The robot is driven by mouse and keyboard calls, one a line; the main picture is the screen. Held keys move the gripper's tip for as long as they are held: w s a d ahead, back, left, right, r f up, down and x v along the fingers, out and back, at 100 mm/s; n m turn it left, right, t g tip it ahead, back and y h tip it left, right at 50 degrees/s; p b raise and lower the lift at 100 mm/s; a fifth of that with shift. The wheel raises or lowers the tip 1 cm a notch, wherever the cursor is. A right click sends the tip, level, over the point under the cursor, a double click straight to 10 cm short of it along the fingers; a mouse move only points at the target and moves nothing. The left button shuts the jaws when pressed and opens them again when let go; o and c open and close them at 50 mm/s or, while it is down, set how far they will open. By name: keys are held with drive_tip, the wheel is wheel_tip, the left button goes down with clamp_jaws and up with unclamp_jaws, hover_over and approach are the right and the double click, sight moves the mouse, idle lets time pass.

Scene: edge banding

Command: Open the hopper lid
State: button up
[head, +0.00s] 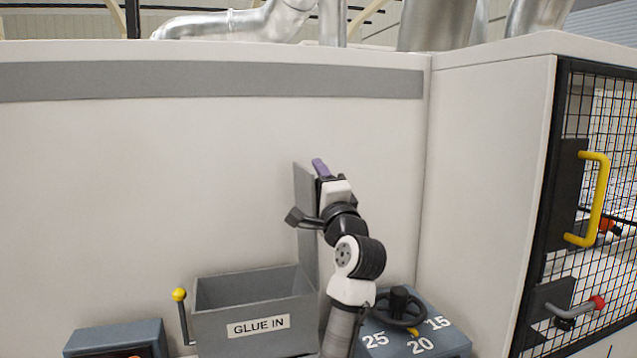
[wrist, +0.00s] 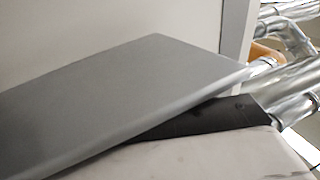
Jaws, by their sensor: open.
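The grey hopper (head: 255,305) labelled GLUE IN stands against the machine's pale wall, and its top is uncovered. Its grey lid (head: 305,230) stands upright at the hopper's right edge, swung up. In the wrist view the lid (wrist: 140,90) is a large flat grey plate close to the camera. My gripper (head: 320,168), with a purple finger showing, is open near the lid's top edge, on its right side. I cannot tell whether it touches the lid. Its other finger is mostly hidden.
A yellow-knobbed lever (head: 180,296) stands left of the hopper. A blue-grey box with a black handwheel (head: 400,308) and numbers is at right. Another blue-grey box (head: 116,340) is at lower left. A mesh door with a yellow handle (head: 597,200) is far right.

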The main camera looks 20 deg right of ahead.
drive_tip(key=b+v, duration=0.5)
drive_tip(key=v, duration=0.8)
drive_tip(key=shift+s+f, duration=0.15)
drive_tip(key=shift+s, duration=0.05)
